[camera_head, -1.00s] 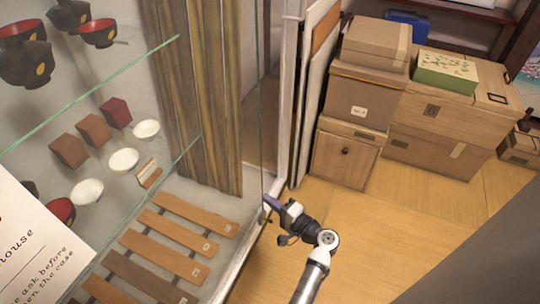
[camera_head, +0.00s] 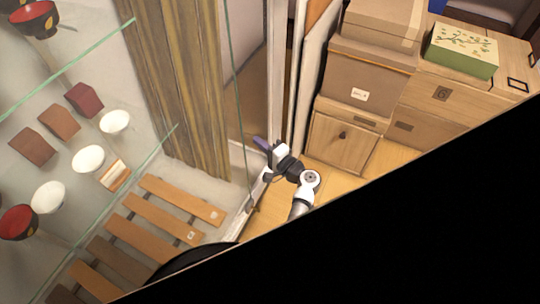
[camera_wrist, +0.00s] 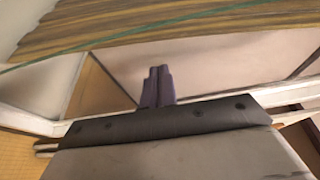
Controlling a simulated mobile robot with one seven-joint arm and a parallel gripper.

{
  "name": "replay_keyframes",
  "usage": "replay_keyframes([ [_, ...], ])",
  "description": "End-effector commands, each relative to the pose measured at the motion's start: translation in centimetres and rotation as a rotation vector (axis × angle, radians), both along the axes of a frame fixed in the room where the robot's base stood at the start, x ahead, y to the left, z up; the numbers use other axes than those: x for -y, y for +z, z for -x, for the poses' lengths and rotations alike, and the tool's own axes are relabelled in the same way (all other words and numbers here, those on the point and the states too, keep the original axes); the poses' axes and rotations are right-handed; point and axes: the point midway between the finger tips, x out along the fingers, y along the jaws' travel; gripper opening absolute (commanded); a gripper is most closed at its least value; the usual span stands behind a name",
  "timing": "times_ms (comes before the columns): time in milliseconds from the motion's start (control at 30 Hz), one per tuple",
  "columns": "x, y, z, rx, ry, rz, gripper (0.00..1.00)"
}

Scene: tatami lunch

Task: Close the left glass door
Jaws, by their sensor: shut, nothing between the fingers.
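The glass door (camera_head: 231,80) shows as a thin dark-green edge running down the right side of the display case. I cannot tell how far the door stands open. My gripper (camera_head: 260,143) is at the case's right end, close to that edge, by the pale frame post. I cannot tell whether it touches the glass. In the wrist view its purple fingers (camera_wrist: 158,74) are together and empty, pointing toward a pale panel.
Inside the case are glass shelves with white bowls (camera_head: 88,159), dark red blocks (camera_head: 84,98) and wooden slats (camera_head: 160,218). Wooden boxes (camera_head: 370,85) and a green box (camera_head: 460,50) stack at the right. A black area hides the lower right.

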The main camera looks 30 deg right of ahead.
Motion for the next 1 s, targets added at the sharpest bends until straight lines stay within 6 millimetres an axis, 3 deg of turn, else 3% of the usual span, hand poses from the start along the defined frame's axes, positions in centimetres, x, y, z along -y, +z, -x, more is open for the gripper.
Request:
replay_keyframes([
  [67,-0.6,0.2,-1.6,0.0,0.002,0.0,0.0],
  [200,-2.2,0.1,0.1,-0.003,-0.001,-0.001,0.0],
  [400,-3.4,0.0,1.0,-0.001,-0.001,0.0,0.0],
  [1000,-3.7,0.0,1.3,0.0,-0.001,0.001,0.0],
])
